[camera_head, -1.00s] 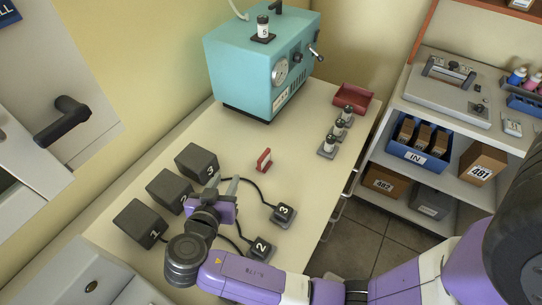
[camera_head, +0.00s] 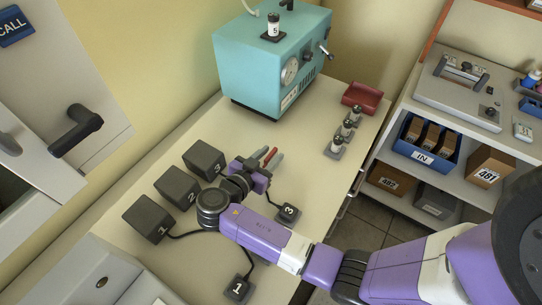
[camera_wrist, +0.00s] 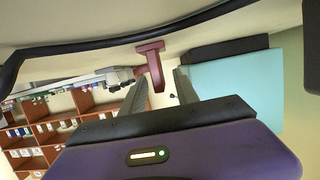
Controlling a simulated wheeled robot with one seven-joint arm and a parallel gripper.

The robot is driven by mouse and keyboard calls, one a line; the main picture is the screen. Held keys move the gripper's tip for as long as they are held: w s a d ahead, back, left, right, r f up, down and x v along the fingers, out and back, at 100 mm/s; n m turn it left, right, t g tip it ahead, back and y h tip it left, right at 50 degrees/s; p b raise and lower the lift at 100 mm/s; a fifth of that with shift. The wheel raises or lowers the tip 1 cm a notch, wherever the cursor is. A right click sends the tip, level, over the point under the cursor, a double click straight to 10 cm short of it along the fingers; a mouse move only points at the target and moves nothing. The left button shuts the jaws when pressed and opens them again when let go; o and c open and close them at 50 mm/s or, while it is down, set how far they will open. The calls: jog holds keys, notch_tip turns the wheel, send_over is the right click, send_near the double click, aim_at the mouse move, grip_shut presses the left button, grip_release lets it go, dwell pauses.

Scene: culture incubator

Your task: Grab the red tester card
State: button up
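The red tester card (camera_head: 270,156) stands upright on the cream table. It is partly hidden by my gripper in the head view. In the wrist view the red card (camera_wrist: 152,64) has a wide foot along the tabletop and shows between my two fingers. My gripper (camera_head: 269,156) is low over the table, with one finger on each side of the card. In the wrist view my gripper (camera_wrist: 160,78) is open, with a gap between the card and the right finger. The gap at the left finger is too narrow to judge.
Dark numbered blocks (camera_head: 177,187) stand left of my arm, with cables to small plates (camera_head: 288,213) on the right. The teal incubator (camera_head: 265,75) stands behind. Small vials (camera_head: 347,128) and a red tray (camera_head: 362,97) are at the back right. The table behind the card is clear.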

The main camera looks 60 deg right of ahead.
jog(key=shift+d+f, duration=0.2)
jog(key=shift+d, duration=0.15)
jog(key=shift+c, duration=0.3)
grip_shut()
jog(key=shift+r, duration=0.1)
